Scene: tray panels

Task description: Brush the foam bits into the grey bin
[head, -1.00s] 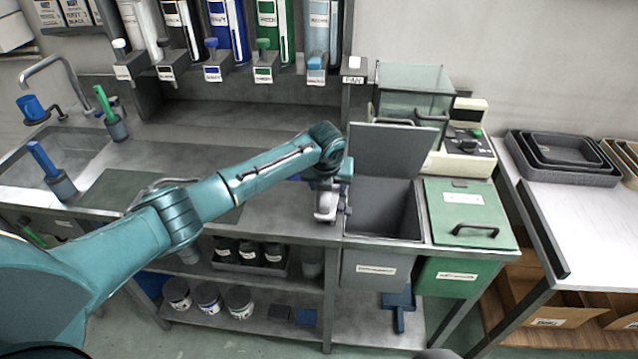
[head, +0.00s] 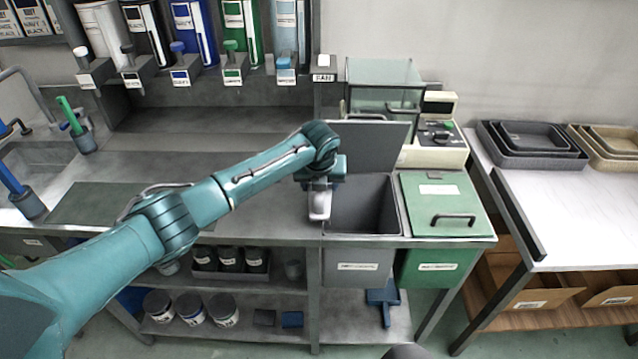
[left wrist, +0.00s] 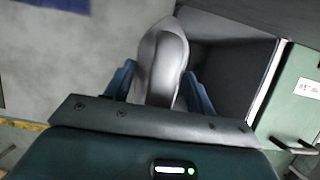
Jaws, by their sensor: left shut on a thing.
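My left gripper (head: 318,188) is at the left edge of the grey bin's opening, above the worktop. It is shut on a smooth, pale grey rounded tool (head: 319,206), which also shows between the blue fingers in the left wrist view (left wrist: 163,62). No bristles show, so I cannot tell for sure that it is a brush. The grey bin (head: 357,270) is open, its dark grey lid (head: 375,146) standing up behind it. Its inside looks empty where I can see. I make out no foam bits in either view. My right gripper is not in view.
A green bin (head: 428,266) with a closed, handled lid stands right of the grey bin. The worktop (head: 262,208) left of the gripper is clear. Dispensers (head: 190,30) hang behind. A white table with nested trays (head: 525,140) is at the right.

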